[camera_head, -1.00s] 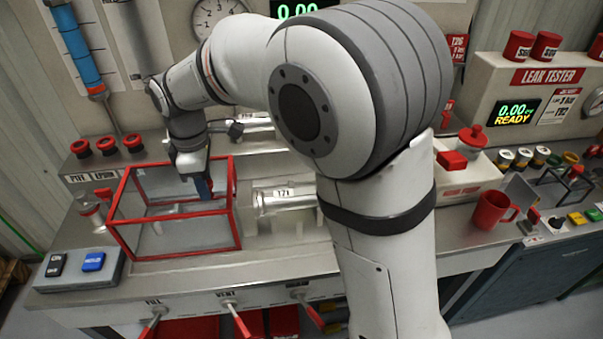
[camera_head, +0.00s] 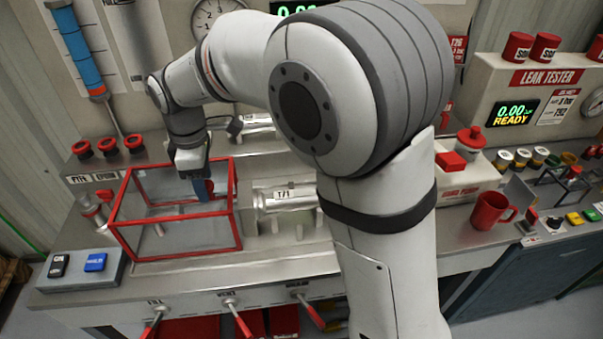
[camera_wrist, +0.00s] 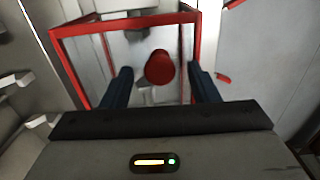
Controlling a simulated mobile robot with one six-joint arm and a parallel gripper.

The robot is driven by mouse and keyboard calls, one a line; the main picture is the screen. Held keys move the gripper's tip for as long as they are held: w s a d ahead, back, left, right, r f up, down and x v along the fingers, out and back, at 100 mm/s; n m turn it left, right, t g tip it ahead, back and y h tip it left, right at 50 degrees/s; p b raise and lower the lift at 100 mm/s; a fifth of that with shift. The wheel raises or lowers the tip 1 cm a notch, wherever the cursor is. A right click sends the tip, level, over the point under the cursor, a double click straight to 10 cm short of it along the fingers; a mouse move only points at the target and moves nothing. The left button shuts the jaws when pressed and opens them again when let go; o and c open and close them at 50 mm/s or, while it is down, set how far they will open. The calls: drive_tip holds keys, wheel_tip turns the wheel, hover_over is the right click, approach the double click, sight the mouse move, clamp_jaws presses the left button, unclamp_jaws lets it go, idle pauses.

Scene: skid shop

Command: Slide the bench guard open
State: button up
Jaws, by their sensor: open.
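The bench guard (camera_head: 172,217) is a clear box with a red frame on the left of the steel bench. It covers the area left of a silver cylinder fixture. My gripper (camera_head: 205,190) points down at the guard's upper right part, its dark blue fingers open. In the wrist view the guard's red frame (camera_wrist: 125,20) lies ahead of the fingers. A round red knob (camera_wrist: 159,66) shows between the two spread fingers (camera_wrist: 160,74), with a gap on each side. I cannot tell how deep it sits between them. In the head view my gripper mostly hides the knob.
The silver cylinder fixture (camera_head: 290,198) stands right of the guard. A switch box (camera_head: 80,272) is at the bench's front left. Red-handled levers (camera_head: 240,322) stick out from the bench front. A red mug (camera_head: 490,210) and the leak tester (camera_head: 535,85) are at the right.

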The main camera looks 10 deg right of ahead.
drive_tip(key=shift+r+p, duration=2.15)
drive_tip(key=shift+r, duration=1)
drive_tip(key=s+d+r+m+t, duration=0.15)
drive_tip(key=s+d+m, duration=0.4)
drive_tip(key=d, duration=0.55)
drive_tip(key=s+d+r+m+t, duration=0.15)
drive_tip(key=s+d+m, duration=0.25)
drive_tip(key=d+m, duration=0.45)
drive_tip(key=s+d+f+m, duration=0.2)
drive_tip(key=s+d+m, duration=0.2)
drive_tip(key=s+d, duration=0.2)
drive_tip(key=shift+s+d, duration=0.35)
drive_tip(key=shift+d, duration=0.45)
drive_tip(key=shift+f, duration=0.1)
